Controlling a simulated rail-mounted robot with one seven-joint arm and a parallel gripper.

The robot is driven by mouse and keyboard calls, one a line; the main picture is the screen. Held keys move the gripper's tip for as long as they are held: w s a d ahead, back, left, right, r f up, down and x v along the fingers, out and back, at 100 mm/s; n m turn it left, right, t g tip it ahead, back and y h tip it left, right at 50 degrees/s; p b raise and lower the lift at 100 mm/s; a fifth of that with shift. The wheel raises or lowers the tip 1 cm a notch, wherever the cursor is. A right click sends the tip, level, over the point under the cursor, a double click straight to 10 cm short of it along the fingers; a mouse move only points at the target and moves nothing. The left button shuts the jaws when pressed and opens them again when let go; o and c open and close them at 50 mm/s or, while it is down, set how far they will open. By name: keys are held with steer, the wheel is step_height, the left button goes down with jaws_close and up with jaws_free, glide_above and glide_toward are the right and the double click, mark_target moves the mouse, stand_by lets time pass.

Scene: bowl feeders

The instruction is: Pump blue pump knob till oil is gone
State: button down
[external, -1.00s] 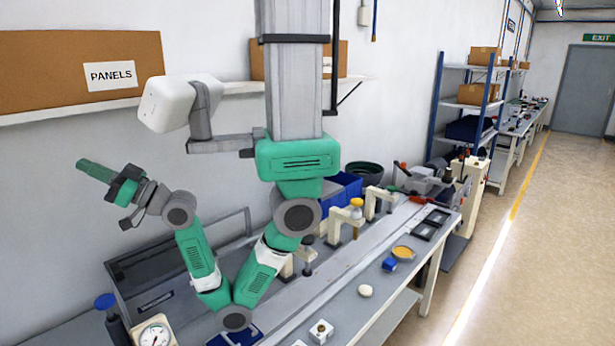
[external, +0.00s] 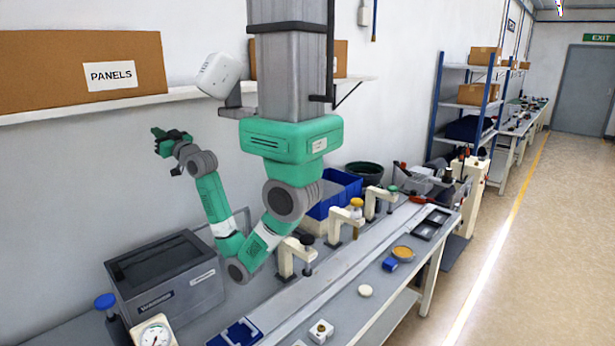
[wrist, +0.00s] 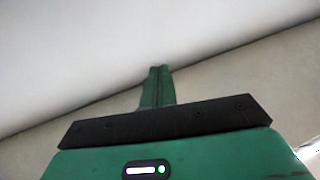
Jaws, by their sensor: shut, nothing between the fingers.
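A blue pump knob (external: 105,301) sits on top of a dark upright body at the lower left of the external view. A white square gauge (external: 155,332) with a round dial stands beside it. My gripper (external: 157,132) is raised high near the wall, well above and to the right of the knob, and points left. In the wrist view my green fingers (wrist: 158,86) are together with nothing between them. The wrist view shows only pale wall-like surfaces, not the knob. I cannot make out any oil level.
A grey box with a dark top (external: 165,275) stands right of the knob. A blue tray (external: 236,334) lies in front. Cream pump-like stands (external: 338,222) line the bench beyond my arm. A shelf with a brown box (external: 70,78) runs along the wall.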

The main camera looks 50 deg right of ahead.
steer(key=w+a+g+y+p, duration=0.1)
steer(key=a, duration=0.2)
steer(key=w+a+f+n+g+p, duration=0.1)
steer(key=w+a+p, duration=0.1)
steer(key=a, duration=0.1)
steer(key=w+a+n+g+y+p, duration=0.1)
steer(key=w+a, duration=0.1)
steer(key=a, duration=0.1)
steer(key=shift+w+a+f+g+y, duration=0.1)
steer(key=shift+f+g+y, duration=0.2)
steer(key=shift+f, duration=0.1)
steer(key=a+f+g+p, duration=0.1)
steer(key=a, duration=0.1)
steer(key=w+a+n+g+p, duration=0.1)
steer(key=a, duration=0.1)
steer(key=a+f+y+p, duration=0.1)
steer(key=a, duration=0.1)
steer(key=shift+w+a+f+n+g, duration=0.25)
steer(key=shift+w+f+n+g, duration=0.05)
steer(key=shift+w+g, duration=0.1)
steer(key=a+f+n+g+p, duration=0.2)
steer(key=a+f+g+p, duration=0.5)
steer(key=a, duration=0.5)
steer(key=n+g+h+p, duration=0.4)
steer(key=g+h+p, duration=0.55)
steer(key=p, duration=0.65)
glide_toward(105, 299)
steer(key=shift+w+d+r+g, duration=0.15)
steer(key=shift+w+r+g, duration=0.1)
steer(key=shift+g, duration=0.1)
